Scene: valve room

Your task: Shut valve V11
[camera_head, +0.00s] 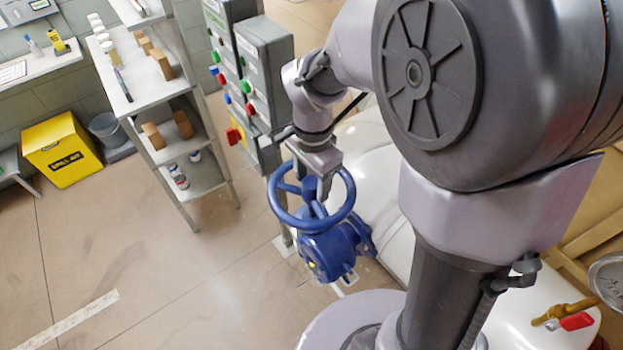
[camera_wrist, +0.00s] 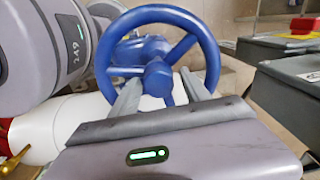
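A blue valve (camera_head: 323,249) with a blue handwheel (camera_head: 281,206) stands beside a white tank. I cannot read a tag that names it V11. My gripper (camera_head: 316,178) is above the wheel in the head view, pointing down at it. In the wrist view the handwheel (camera_wrist: 199,32) fills the upper middle, with its hub between the two grey fingers. My gripper (camera_wrist: 160,80) is open, its fingers apart on either side of the hub. Whether the fingers touch the hub or spokes, I cannot tell.
Grey control boxes (camera_head: 263,75) with coloured buttons stand just behind the wheel. A metal shelf (camera_head: 178,148) and a yellow bin (camera_head: 62,150) are farther left. The white tank (camera_head: 372,150) lies close on the right. The floor at front left is clear.

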